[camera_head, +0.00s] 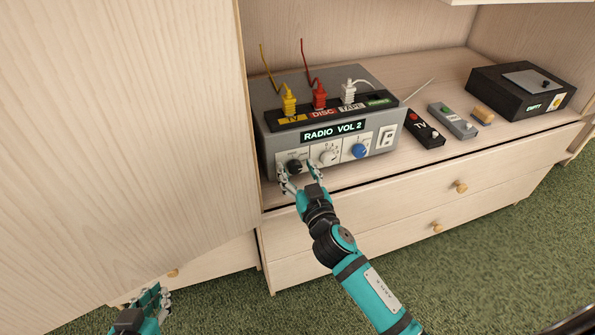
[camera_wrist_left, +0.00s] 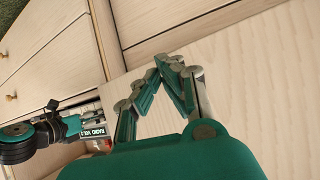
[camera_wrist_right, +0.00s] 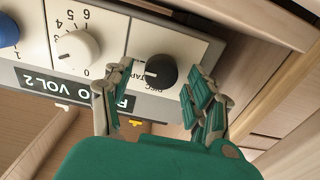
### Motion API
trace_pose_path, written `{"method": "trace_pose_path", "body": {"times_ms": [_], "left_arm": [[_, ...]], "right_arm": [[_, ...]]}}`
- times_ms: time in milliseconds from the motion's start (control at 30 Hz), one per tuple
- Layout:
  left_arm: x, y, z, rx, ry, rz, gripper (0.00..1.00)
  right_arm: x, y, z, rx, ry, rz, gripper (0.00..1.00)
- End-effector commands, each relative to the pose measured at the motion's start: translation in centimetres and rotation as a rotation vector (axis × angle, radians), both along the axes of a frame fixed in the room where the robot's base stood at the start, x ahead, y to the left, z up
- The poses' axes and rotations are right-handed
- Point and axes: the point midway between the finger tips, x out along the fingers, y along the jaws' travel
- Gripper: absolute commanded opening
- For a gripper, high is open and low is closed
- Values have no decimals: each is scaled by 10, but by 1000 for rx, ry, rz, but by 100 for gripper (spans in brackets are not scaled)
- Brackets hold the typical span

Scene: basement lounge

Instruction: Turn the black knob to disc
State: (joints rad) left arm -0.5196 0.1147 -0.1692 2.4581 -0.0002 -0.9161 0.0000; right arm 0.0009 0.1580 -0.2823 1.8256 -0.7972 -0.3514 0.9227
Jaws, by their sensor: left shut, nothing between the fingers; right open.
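The black knob (camera_head: 294,166) is at the left end of the front of a grey radio box (camera_head: 270,150). The box's display reads "RADIO VOL 2". In the right wrist view, the black knob (camera_wrist_right: 161,71) carries a light pointer line and has small lettering beside it, partly readable as "DISC" and "TAPE". My right gripper (camera_head: 299,183) is open in front of the knob; in the right wrist view its fingers (camera_wrist_right: 155,95) are on either side of the knob, with gaps visible. My left gripper (camera_head: 163,296) is low at the left, away from the box; in its wrist view it is shut and empty (camera_wrist_left: 160,75).
A white numbered knob (camera_head: 328,157) and a blue knob (camera_head: 360,151) sit beside the black one. Yellow, red and white plugs stand on top. Remotes (camera_head: 424,130) and a black box (camera_head: 520,92) lie to the right. A wooden panel (camera_head: 130,130) stands close at left.

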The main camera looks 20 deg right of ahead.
Motion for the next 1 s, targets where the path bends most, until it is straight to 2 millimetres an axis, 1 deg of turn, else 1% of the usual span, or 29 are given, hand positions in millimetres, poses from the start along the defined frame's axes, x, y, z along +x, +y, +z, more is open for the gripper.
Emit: {"method": "trace_pose_path", "body": {"times_ms": [100, 133, 500, 533, 867, 1000], "left_arm": [[0, 0, 0, 0, 0, 0, 0], [0, 0, 0, -1, 0, -1, 0], [0, 0, 0, 0, 2, 1, 0], [0, 0, 0, 0, 2, 1, 0], [-3, 2, -2, 7, 28, 3, 0], [-13, 7, -12, 24, 99, 10, 0]], "right_arm": [[0, 0, 0, 0, 0, 0, 58], [0, 0, 0, 0, 0, 0, 55], [-1, 0, 0, 0, 0, 1, 7], [-1, 0, 0, 0, 0, 1, 4], [-1, 1, 1, -49, -2, 1, 4], [-1, 1, 1, -124, -5, 1, 4]]}}
